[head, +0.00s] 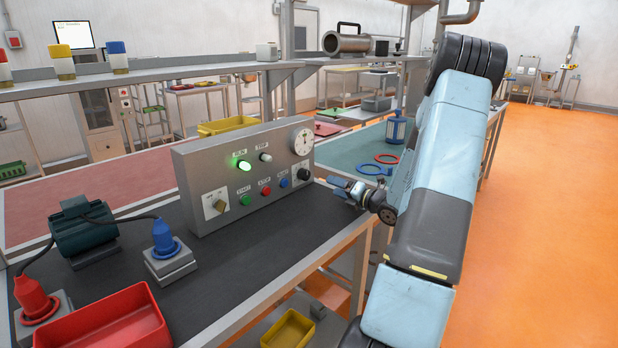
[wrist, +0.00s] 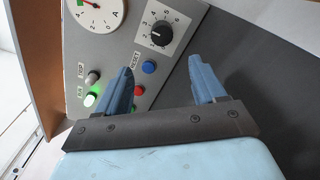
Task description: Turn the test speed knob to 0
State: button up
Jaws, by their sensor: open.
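The grey control panel (head: 245,175) stands on the dark bench top. The round black knob (wrist: 160,33) sits on a white numbered dial plate at the panel's right end in the head view. It also shows there as a small dark knob (head: 304,174). Its exact setting is too small to read. My gripper (wrist: 161,67) is open and empty, with its two blue fingers apart. The knob lies beyond the gap between the fingertips, and the fingers do not appear to touch it. In the head view my gripper (head: 336,187) is just right of the panel.
A gauge (head: 301,138) is above the knob. A lit green lamp (head: 244,166) and blue (head: 284,183), red (head: 265,190) and green buttons are on the panel. A yellowish rotary switch (head: 219,205) is at its left. A red bin (head: 110,325) stands at the front left.

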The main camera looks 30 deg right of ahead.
aim_at(308, 175)
jog(key=shift+w+d+f+m, duration=0.1)
jog(key=shift+d+f+m, duration=0.1)
jog(key=shift+m, duration=0.1)
jog(key=shift+w, duration=0.25)
jog(key=x, duration=1.3)
jog(key=shift+w, duration=0.1)
jog(key=c, duration=1.1)
